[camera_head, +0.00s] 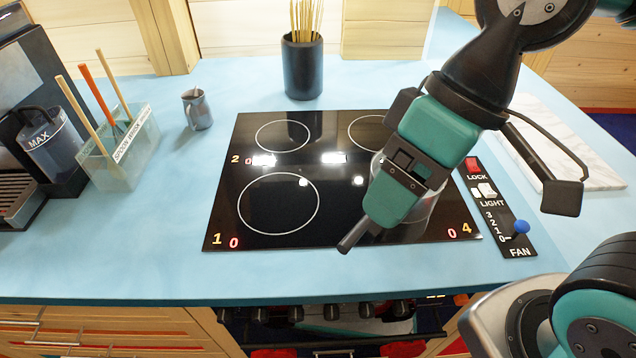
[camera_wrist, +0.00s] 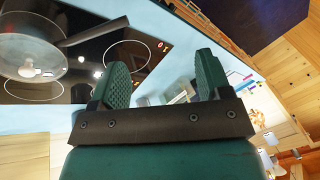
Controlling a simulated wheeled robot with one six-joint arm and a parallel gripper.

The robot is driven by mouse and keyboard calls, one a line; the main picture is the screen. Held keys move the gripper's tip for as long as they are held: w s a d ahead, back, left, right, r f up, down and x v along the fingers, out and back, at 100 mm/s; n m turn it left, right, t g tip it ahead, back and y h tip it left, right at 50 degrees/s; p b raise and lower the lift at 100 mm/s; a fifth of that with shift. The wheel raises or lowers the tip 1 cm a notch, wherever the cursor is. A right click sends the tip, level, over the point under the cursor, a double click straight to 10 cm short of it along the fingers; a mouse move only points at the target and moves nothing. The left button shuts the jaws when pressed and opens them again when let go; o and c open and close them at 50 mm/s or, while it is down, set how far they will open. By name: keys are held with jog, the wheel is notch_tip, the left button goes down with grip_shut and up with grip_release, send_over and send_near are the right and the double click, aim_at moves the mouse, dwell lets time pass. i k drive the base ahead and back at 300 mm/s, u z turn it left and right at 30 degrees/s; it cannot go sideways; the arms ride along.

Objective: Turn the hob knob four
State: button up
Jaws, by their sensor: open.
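The row of hob knobs sits on the oven front below the counter edge in the head view. Dark knobs (camera_head: 366,310) show side by side, with an orange one (camera_head: 461,299) at the right end; their labels are too small to tell which is four. My gripper (camera_head: 385,208) is above the front right of the black hob (camera_head: 262,240), apart from the knobs. It is open and empty in the wrist view (camera_wrist: 163,78). The orange 4 on the hob glass has a red 0 beside it. No knob is clear between my fingers.
A pan (camera_wrist: 28,58) with a dark handle (camera_wrist: 95,31) stands on the hob, mostly hidden behind my gripper in the head view. A mug (camera_head: 197,110), utensil box (camera_head: 120,150), coffee machine (camera_head: 40,130) and skewer pot (camera_head: 302,68) stand behind. A fan slider (camera_head: 521,227) lies right.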

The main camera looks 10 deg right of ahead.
aim_at(331, 310)
jog(key=u, duration=0.75)
jog(key=k, duration=0.9)
jog(key=z, duration=0.65)
